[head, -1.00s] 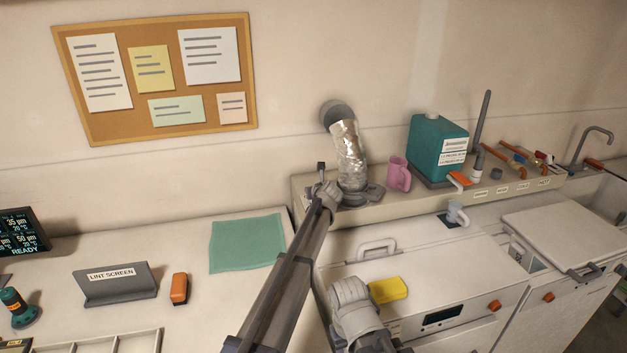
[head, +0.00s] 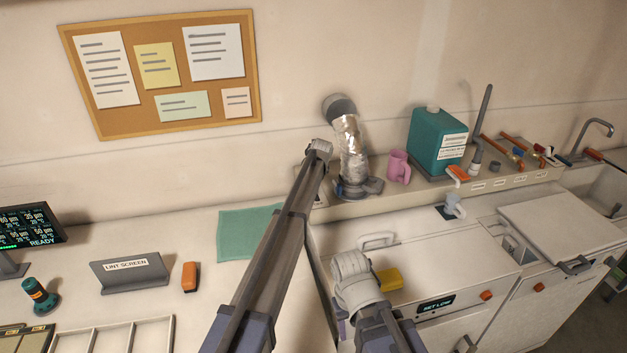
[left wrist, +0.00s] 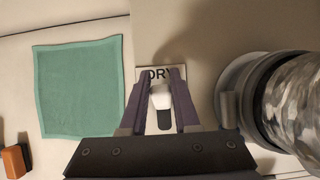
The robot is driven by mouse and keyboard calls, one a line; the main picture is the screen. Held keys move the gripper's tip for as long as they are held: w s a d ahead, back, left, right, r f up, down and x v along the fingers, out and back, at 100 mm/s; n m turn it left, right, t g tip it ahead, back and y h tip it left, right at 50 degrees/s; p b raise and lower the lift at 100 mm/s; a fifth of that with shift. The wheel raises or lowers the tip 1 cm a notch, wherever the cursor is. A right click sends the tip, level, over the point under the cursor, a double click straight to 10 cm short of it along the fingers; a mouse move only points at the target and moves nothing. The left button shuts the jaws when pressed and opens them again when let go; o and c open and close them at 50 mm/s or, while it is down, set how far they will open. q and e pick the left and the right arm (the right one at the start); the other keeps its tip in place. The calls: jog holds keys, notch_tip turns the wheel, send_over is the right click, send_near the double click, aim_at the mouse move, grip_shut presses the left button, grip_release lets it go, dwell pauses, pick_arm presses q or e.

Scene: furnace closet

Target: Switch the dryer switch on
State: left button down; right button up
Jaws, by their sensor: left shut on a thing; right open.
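The dryer switch (left wrist: 160,97) shows in the left wrist view as a pale lever end over a dark slot, on a white plate partly lettered "DRY" (left wrist: 150,76). My left gripper (head: 320,150) is at the switch, beside the silver duct. In the left wrist view its two fingers (left wrist: 161,88) stand on either side of the lever and are closed on it. In the head view the gripper hides the lever. My right gripper (head: 350,265) is open and empty over the white machine (head: 440,265), whose lit display (head: 436,304) seems to read "WET LOW".
The silver duct (head: 352,150) rises just right of my left gripper. A yellow block (head: 389,279) lies beside my right gripper. A pink mug (head: 398,166) and teal jug (head: 437,138) stand on the ledge. A green cloth (head: 240,228) lies left of my left arm.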

dwell(0.4)
pick_arm(q)
jog(key=c, duration=0.6)
grip_release()
jog(key=shift+c, duration=0.2)
jog(key=p+v, duration=0.7)
jog(key=shift+r, duration=0.35)
jog(key=shift+s, duration=0.1)
